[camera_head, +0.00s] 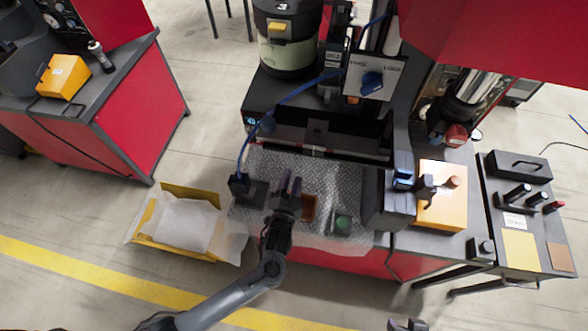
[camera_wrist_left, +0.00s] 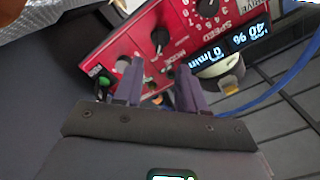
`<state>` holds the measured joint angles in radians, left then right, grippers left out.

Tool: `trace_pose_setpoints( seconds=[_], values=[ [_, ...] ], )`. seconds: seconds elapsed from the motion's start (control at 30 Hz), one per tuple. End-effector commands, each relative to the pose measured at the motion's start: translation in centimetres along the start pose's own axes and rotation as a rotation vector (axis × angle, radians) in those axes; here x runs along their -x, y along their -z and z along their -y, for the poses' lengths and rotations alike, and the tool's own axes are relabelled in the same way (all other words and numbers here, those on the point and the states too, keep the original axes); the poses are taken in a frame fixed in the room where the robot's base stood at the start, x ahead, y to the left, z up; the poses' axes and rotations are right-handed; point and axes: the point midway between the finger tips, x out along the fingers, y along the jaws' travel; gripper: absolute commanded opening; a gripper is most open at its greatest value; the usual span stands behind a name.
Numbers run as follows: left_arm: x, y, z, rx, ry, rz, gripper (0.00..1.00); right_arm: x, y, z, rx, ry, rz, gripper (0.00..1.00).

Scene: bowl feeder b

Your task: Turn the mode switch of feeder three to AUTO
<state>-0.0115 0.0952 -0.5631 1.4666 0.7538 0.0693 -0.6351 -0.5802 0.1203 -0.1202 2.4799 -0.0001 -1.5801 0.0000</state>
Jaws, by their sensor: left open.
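Feeder three is the dark bowl feeder marked 3 (camera_head: 283,52) at the top of the head view; its control panel does not show clearly there. In the left wrist view a red panel (camera_wrist_left: 128,38) appears upside down. A black knob, the mode switch (camera_wrist_left: 160,38), sits by the MODE label; its exact setting is too small to tell. My left gripper (camera_head: 290,184) is over the bench in front of feeder three. In the wrist view its fingers (camera_wrist_left: 158,84) are apart and empty, pointing at the panel. The mode switch lies beyond the fingertips, apart from them. My right gripper (camera_head: 407,325) barely shows at the bottom edge.
The panel also carries a speed knob (camera_wrist_left: 208,8), a lit display (camera_wrist_left: 235,42) and a green button (camera_wrist_left: 103,82). A blue cable (camera_head: 290,97) runs across the feeder. A yellow-orange box (camera_head: 440,195) stands right, and a yellow bin (camera_head: 183,190) with white lining stands left.

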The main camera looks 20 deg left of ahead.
Motion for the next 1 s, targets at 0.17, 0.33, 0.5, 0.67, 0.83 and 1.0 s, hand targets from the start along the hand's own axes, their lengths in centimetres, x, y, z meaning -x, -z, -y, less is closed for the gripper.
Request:
trace_pose_setpoints(
  seconds=[0.17, 0.33, 0.5, 0.67, 0.83, 1.0],
  values=[
    [0.9, 0.0, 0.0, 0.001, 0.000, 0.000, 0.40, 0.0, 0.0, 0.0, 0.000, 0.000, 0.000, 0.43],
    [1.0, 0.0, 0.0, 0.001, 0.001, 0.000, 0.40, 0.0, 0.0, 0.0, 0.000, 0.000, 0.000, 0.43],
    [1.0, 0.0, 0.0, 0.001, 0.000, 0.000, 0.40, 0.0, 0.0, 0.0, 0.000, 0.000, 0.000, 0.43],
    [1.2, -0.2, -0.2, -0.001, -0.004, 0.004, 0.40, 0.0, 0.0, 0.0, 0.000, 0.000, 0.000, 0.43],
    [3.3, -2.5, -1.6, -0.012, -0.037, 0.042, 0.40, 0.0, 0.0, 0.0, 0.000, 0.000, 0.000, 0.43],
    [7.1, -6.2, -0.6, 0.019, -0.056, 0.118, 0.40, 0.0, 0.0, 0.0, 0.000, 0.000, -0.001, 0.43]
  ],
)
